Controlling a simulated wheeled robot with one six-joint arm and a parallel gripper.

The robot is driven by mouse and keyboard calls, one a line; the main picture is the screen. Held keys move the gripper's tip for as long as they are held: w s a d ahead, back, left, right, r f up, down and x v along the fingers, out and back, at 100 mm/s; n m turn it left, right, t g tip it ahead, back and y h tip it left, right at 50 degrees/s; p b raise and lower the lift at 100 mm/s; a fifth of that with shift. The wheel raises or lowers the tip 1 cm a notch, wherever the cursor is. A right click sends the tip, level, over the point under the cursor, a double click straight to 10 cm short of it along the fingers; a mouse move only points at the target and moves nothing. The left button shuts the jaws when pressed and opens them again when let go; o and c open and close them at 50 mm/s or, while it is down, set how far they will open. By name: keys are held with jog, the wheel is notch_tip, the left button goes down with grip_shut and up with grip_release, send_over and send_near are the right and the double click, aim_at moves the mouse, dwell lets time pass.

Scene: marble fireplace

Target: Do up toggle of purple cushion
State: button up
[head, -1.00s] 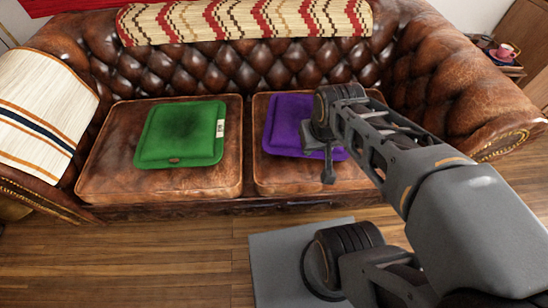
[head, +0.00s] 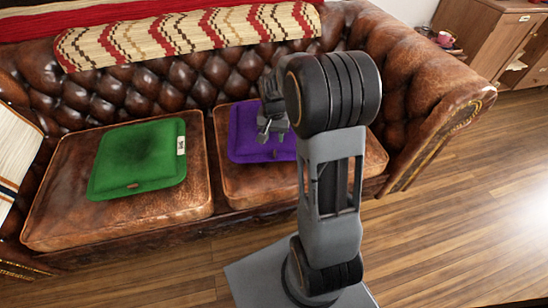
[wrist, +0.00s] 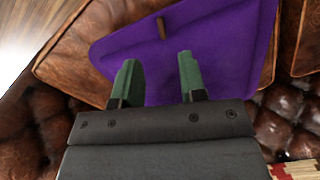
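The purple cushion (head: 247,134) lies on the right seat of the brown leather sofa, partly hidden behind my arm in the head view. It also fills much of the wrist view (wrist: 225,62). A small brown toggle (wrist: 161,27) shows near the cushion's edge at the top of the wrist view. My gripper (wrist: 158,72) is over the cushion, its two greenish fingers apart with nothing between them. The toggle is beyond the fingertips, apart from them. In the head view my gripper (head: 270,135) shows small above the cushion. I cannot tell whether the toggle is fastened.
A green cushion (head: 138,157) with a brown toggle and white label lies on the left seat. A patterned throw (head: 190,35) covers the sofa's back. The padded right armrest (head: 425,85) rises beside the seat. A wooden cabinet (head: 490,40) stands at upper right. Wooden floor is clear at right.

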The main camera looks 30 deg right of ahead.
aim_at(274, 156)
notch_tip(274, 156, down, 11)
jog(key=b, duration=0.3)
grip_shut()
dwell(0.5)
